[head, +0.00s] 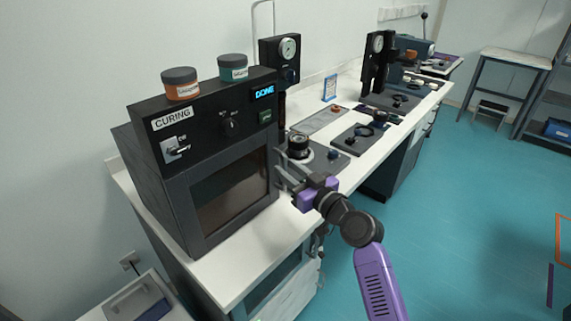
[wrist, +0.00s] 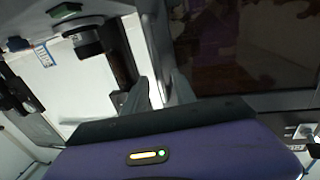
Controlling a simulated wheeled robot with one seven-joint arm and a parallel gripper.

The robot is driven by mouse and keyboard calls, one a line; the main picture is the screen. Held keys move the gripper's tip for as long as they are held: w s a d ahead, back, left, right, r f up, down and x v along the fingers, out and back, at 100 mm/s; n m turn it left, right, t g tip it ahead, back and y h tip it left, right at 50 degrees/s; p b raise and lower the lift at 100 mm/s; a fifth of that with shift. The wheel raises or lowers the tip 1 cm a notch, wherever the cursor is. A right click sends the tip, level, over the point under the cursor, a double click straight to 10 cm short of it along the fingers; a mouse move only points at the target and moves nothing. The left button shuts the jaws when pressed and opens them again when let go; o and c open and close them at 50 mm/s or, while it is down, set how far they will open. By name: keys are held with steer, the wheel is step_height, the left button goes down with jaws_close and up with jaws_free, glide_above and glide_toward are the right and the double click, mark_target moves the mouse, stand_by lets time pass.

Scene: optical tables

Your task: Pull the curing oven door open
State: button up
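The curing oven (head: 150,130) stands on the near end of the white bench, with a "CURING" label and a lit "DONE" display. Its door (head: 230,190) has a dark window and looks closed; the window also fills the upper right of the wrist view (wrist: 240,45). My gripper (head: 281,168) is at the right edge of the door. In the wrist view my gripper's grey fingers (wrist: 163,88) are close together, on either side of the dark upright door handle (wrist: 153,35). They appear shut on it; the exact contact is hidden.
Two jars, orange-brown (head: 180,83) and teal (head: 233,67), stand on top of the oven. A black gauge stand and optical parts (head: 299,146) sit on the bench just right of the door. The teal floor (head: 450,200) in front is largely clear.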

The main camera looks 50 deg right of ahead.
steer(key=shift+w+d, duration=0.1)
steer(key=shift+w, duration=0.85)
steer(key=shift+c, duration=0.4)
jaws_close()
stand_by(0.4)
